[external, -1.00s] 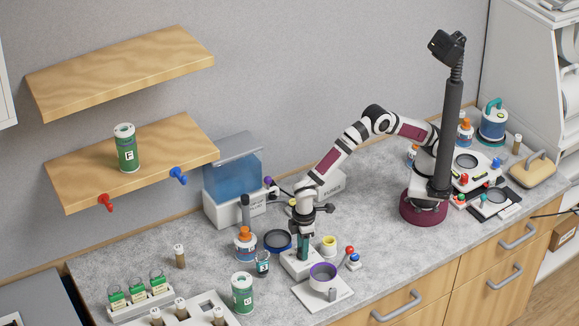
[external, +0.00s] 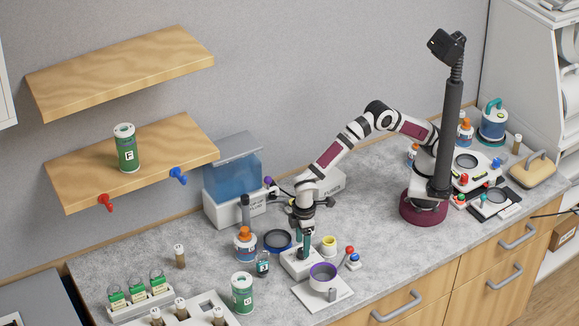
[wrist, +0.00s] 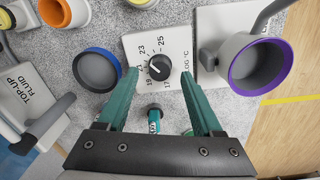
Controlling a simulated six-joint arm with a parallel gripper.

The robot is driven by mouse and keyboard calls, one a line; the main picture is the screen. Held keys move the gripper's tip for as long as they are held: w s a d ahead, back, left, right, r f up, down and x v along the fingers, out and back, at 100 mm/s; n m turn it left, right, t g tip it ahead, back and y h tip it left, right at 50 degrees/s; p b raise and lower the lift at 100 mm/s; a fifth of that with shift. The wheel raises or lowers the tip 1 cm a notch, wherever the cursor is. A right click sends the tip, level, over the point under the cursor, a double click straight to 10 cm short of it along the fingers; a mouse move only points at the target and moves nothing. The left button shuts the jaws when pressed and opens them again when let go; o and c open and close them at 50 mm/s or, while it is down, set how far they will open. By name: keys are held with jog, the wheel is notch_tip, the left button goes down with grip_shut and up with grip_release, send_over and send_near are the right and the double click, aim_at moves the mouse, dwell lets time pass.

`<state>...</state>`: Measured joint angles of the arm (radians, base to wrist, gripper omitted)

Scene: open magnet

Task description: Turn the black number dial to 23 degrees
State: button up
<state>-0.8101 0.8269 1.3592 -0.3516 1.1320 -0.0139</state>
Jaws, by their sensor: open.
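The black number dial (wrist: 159,67) sits on a white box (wrist: 178,46) with printed numbers from 17 to 25 around it. The white box also shows in the external view (external: 290,266), with the dial hidden there by my gripper. A small pale mark on the dial seems to face the left side, near 21, but I cannot read it exactly. My gripper (wrist: 158,74) points down over the box with its teal fingers open, one on each side of the dial. The fingers look apart from the dial. It shows in the external view (external: 303,248) too.
A purple-rimmed cup (wrist: 248,65) stands close right of the box in the wrist view, and a blue-rimmed dish (wrist: 97,70) close left. A yellow-rimmed cup (external: 329,243) and a red-and-blue-knobbed item (external: 352,256) stand near the box.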

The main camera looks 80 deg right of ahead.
notch_tip(320, 180, up, 13)
jog(key=shift+s+a+r, duration=0.15)
jog(key=shift+a+r, duration=0.05)
jog(key=shift+d, duration=0.1)
jog(key=s+d+r+m, duration=0.2)
jog(key=d, duration=0.6)
jog(key=s+d+r+m+y, duration=0.1)
jog(key=s+d+r+m, duration=0.15)
jog(key=d, duration=0.55)
jog(key=s+d+r+m, duration=0.1)
jog(key=s+d+m, duration=0.1)
jog(key=d, duration=0.5)
jog(key=s+d+f+m, duration=0.2)
jog(key=s+d, duration=0.2)
jog(key=s, duration=0.3)
jog(key=s+d+f+m+y, duration=0.1)
jog(key=s+d+f+m, duration=0.2)
jog(key=s, duration=0.4)
jog(key=shift+s+d, duration=0.2)
jog(key=shift+d, duration=0.5)
